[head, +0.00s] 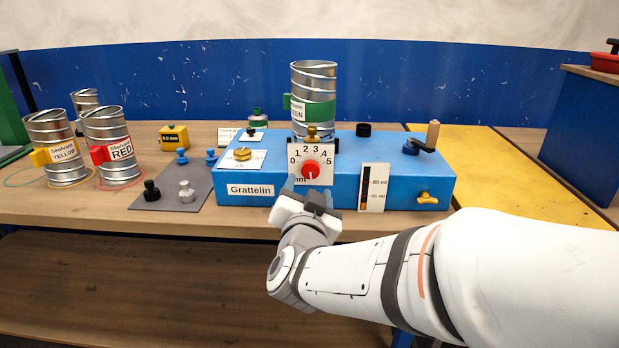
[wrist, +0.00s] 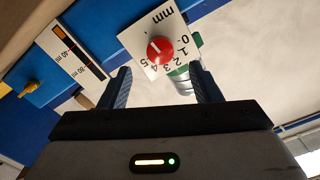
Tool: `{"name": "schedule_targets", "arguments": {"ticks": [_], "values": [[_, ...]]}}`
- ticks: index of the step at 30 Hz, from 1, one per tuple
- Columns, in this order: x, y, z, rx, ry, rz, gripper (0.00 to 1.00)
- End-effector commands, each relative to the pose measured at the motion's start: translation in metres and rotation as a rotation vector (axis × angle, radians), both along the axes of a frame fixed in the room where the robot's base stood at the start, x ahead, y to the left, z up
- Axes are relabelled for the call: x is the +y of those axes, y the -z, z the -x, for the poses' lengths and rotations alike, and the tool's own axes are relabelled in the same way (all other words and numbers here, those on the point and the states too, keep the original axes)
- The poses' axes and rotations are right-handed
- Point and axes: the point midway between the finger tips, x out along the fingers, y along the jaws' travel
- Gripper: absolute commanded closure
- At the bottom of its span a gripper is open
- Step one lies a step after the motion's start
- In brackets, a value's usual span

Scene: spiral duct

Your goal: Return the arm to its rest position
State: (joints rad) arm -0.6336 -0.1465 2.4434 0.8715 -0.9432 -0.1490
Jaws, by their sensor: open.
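My gripper (wrist: 163,88) is open and empty in the wrist view, its two dark fingers spread with the red knob (wrist: 160,50) and its white mm dial (wrist: 142,37) showing beyond and between them. In the head view my gripper (head: 305,192) is at the front of the blue Grattelin machine (head: 250,175), just below the dial (head: 325,178) with its red knob (head: 310,169). I cannot tell whether the fingers touch the dial plate. My white arm reaches in from the lower right.
A duct cylinder with a green band (head: 314,80) stands on the machine. Yellow (head: 50,130) and red (head: 107,125) labelled cylinders stand at left. A grey mat (head: 160,200) holds small knobs. A crank (head: 425,145) rises at the machine's right. Room is free in front of the bench.

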Motion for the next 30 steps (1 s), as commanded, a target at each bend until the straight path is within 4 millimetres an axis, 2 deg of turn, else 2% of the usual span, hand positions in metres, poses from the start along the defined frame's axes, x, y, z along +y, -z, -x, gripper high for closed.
{"name": "schedule_targets", "arguments": {"ticks": [3,11,17,23,26,30], "values": [[0.0,0.0,0.006,0.0,-0.001,0.001,0.43],[0.0,0.0,0.006,0.001,0.0,0.001,0.43],[-0.001,-0.009,0.003,0.066,-0.067,0.013,0.43],[-0.01,-0.015,0.01,0.284,-0.24,0.083,0.43],[-0.021,-0.011,0.023,0.423,-0.312,0.135,0.43],[-0.048,-0.006,0.053,0.64,-0.377,0.214,0.43]]}}
